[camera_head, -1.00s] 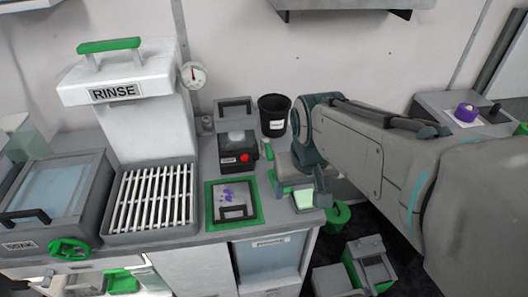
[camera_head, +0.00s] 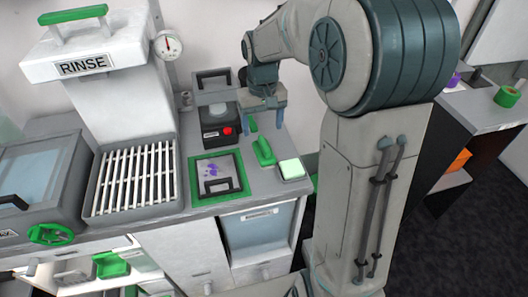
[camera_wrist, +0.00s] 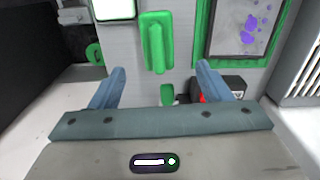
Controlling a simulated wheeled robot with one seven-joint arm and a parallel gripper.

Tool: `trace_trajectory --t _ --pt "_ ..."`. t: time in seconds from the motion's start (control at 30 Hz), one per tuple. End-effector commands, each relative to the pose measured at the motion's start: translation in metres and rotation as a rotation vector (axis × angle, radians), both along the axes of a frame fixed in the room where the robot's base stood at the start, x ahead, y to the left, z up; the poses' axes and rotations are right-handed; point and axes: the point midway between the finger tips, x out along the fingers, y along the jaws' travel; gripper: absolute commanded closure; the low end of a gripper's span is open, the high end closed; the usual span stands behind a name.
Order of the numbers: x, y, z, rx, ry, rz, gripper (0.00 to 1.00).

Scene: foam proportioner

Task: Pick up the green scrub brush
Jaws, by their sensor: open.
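The green scrub brush (camera_head: 264,151) lies on the grey counter, between a framed panel and a pale green block. It also shows in the wrist view (camera_wrist: 155,42), upper middle, with its raised handle visible. My gripper (camera_head: 265,122) is open and empty, pointing down over the counter just behind the brush. In the wrist view the two blue fingers of my gripper (camera_wrist: 160,70) are spread wide, and the brush lies ahead of the gap between them, apart from both fingers.
A green-framed panel (camera_head: 217,178) with purple marks lies left of the brush. A black box with a red button (camera_head: 219,130) stands behind. The RINSE unit (camera_head: 95,66) and slatted rack (camera_head: 130,180) are further left.

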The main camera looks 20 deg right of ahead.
Motion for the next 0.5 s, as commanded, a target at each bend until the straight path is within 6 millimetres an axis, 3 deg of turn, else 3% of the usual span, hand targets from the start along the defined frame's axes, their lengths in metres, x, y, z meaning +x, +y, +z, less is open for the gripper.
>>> trace_trajectory --t 0.1,0.5 --pt "-0.001 0.0 -0.023 0.0 0.004 0.0 0.29" --pt "-0.003 -0.003 -0.063 0.0 0.004 -0.001 0.29"
